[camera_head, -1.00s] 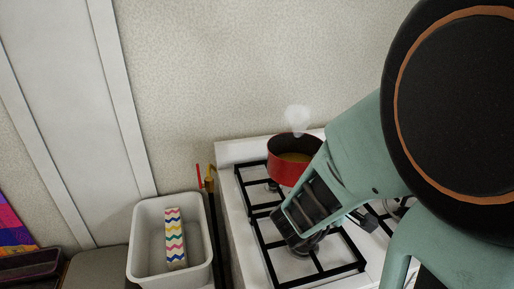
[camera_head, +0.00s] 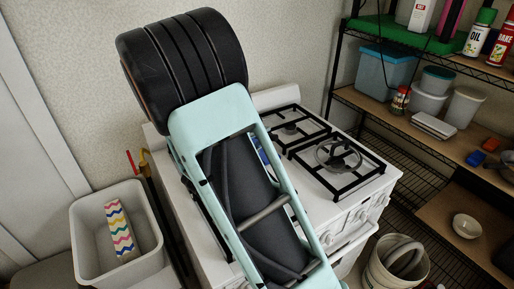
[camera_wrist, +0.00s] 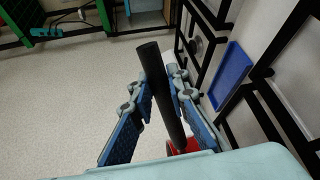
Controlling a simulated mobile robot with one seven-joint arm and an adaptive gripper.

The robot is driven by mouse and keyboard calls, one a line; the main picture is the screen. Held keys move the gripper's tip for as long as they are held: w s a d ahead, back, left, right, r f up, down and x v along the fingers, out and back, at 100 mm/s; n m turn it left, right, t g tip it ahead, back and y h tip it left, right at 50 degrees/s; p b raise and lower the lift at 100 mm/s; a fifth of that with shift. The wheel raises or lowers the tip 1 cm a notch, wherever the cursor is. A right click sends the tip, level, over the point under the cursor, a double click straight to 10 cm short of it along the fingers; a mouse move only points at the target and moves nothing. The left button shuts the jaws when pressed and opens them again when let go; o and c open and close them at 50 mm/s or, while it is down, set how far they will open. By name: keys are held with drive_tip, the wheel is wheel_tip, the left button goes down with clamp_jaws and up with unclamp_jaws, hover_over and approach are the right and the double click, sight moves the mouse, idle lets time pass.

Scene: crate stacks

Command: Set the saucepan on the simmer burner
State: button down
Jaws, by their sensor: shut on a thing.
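The red saucepan is hidden behind my arm in the head view. In the wrist view its long black handle (camera_wrist: 160,85) runs between the fingers, and a small part of its red body (camera_wrist: 182,147) shows below. My gripper (camera_wrist: 157,90) is shut on the handle. The white stove (camera_head: 318,205) has black grates. Two burners show on its right side, a back one (camera_head: 291,128) and a front one (camera_head: 338,155); both look bare. The left burners are hidden by my arm. I cannot tell which is the simmer burner.
A pale bin (camera_head: 85,240) holding a zigzag-patterned box (camera_head: 118,228) stands left of the stove. A wire shelf with containers (camera_head: 430,125) stands on the right. A white bucket (camera_head: 385,275) is by the stove's front right. A blue tray (camera_wrist: 232,75) lies near the grates.

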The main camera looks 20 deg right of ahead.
drive_tip(key=shift+w+a+f, duration=0.15)
drive_tip(key=shift+w+f, duration=0.35)
drive_tip(key=shift+f, duration=0.1)
drive_tip(key=shift+w+a+f, duration=0.15)
drive_tip(key=shift+w+f, duration=0.35)
drive_tip(key=shift+f, duration=0.05)
wheel_tip(320, 180, down, 3)
drive_tip(key=shift+f, duration=0.1)
drive_tip(key=c, duration=1.9)
unclamp_jaws()
drive_tip(key=shift+f, duration=0.1)
drive_tip(key=v, duration=1.2)
drive_tip(key=shift+a+b, duration=0.1)
drive_tip(key=shift+b, duration=0.2)
